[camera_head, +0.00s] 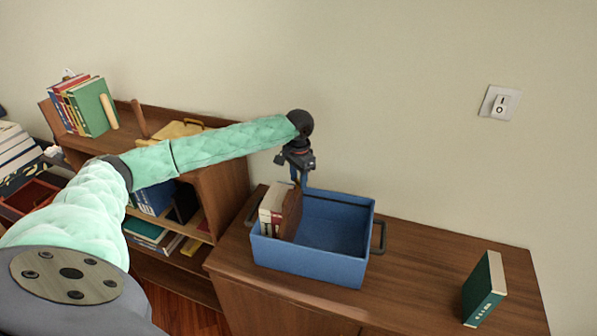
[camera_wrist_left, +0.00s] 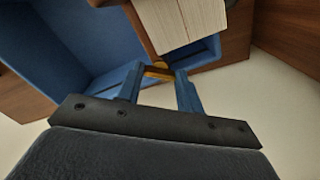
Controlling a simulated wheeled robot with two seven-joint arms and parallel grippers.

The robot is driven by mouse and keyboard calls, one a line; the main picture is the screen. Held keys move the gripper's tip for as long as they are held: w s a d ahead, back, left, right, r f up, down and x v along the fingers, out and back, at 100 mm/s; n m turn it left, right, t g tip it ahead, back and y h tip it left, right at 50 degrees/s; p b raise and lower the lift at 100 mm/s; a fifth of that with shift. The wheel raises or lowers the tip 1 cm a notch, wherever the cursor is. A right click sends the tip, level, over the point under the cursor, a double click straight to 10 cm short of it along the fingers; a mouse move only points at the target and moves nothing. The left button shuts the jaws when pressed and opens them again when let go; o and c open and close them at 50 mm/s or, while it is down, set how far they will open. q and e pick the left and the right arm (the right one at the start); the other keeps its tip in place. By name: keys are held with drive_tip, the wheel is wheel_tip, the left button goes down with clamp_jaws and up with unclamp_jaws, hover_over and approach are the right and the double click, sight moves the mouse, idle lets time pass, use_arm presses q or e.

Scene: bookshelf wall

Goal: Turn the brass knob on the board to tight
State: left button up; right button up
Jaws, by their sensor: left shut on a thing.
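The brass knob (camera_wrist_left: 158,72) shows in the left wrist view as a small yellow-brown piece between my left fingertips. It sits at the end of a brown board (camera_wrist_left: 143,28), beside the cream page edges of books. In the head view the brown board (camera_head: 292,213) stands in a blue bin (camera_head: 313,265), against the books (camera_head: 268,222). My left gripper (camera_head: 303,184) points down at the bin's back wall and is shut on the knob (camera_wrist_left: 162,73). The knob is hidden in the head view, and its turn angle cannot be read. My right gripper is not in view.
The bin stands on a brown cabinet (camera_head: 420,265), its right part empty. A green book (camera_head: 484,288) stands upright at the cabinet's right. A low bookshelf (camera_head: 222,172) with several books is at the left. The wall with a light switch (camera_head: 499,103) is close behind the gripper.

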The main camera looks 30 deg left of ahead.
use_arm(q)
drive_tip(key=m+p, duration=0.2)
drive_tip(key=m, duration=0.1)
drive_tip(key=m+p, duration=0.1)
drive_tip(key=m, duration=0.2)
drive_tip(key=shift+w+r+p, duration=0.1)
drive_tip(key=shift+r+p, duration=0.1)
drive_tip(key=shift+p, duration=0.15)
drive_tip(key=shift+f+m+p, duration=0.1)
drive_tip(key=shift+m+p, duration=0.5)
drive_tip(key=shift+m, duration=1.6)
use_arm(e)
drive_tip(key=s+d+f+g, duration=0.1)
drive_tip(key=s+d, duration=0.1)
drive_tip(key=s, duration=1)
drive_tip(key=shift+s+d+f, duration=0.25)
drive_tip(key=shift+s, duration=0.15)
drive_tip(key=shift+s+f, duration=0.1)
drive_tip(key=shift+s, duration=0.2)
use_arm(q)
drive_tip(key=o, duration=1)
drive_tip(key=shift+f, duration=0.1)
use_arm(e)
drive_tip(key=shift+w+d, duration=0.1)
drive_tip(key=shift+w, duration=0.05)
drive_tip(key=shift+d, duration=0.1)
